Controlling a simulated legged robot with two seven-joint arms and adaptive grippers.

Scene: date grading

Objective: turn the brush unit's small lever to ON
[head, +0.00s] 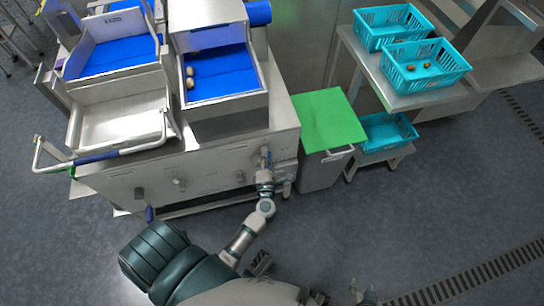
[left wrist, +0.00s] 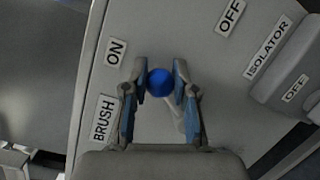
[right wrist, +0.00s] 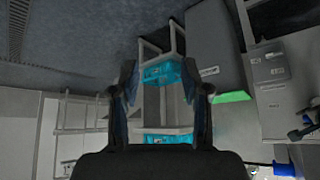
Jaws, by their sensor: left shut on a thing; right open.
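The brush unit's small lever has a blue ball knob (left wrist: 160,82) and a pale stem (left wrist: 176,115), seen in the left wrist view. My left gripper (left wrist: 160,80) is shut on the knob, with one finger on each side. The knob sits between the ON label (left wrist: 115,52) and the OFF label (left wrist: 230,18), nearer ON. The BRUSH label (left wrist: 103,118) is at the left. In the head view my left gripper (head: 265,160) is at the machine's front panel and hides the lever. My right gripper (right wrist: 168,90) is open and empty, away from the machine.
An ISOLATOR label (left wrist: 267,48) and a raised housing are right of the lever. The machine (head: 205,165) has a front rail (head: 95,157) at the left. A green-topped bin (head: 330,120) stands right of it, near teal crates (head: 425,78). The floor at the right is clear.

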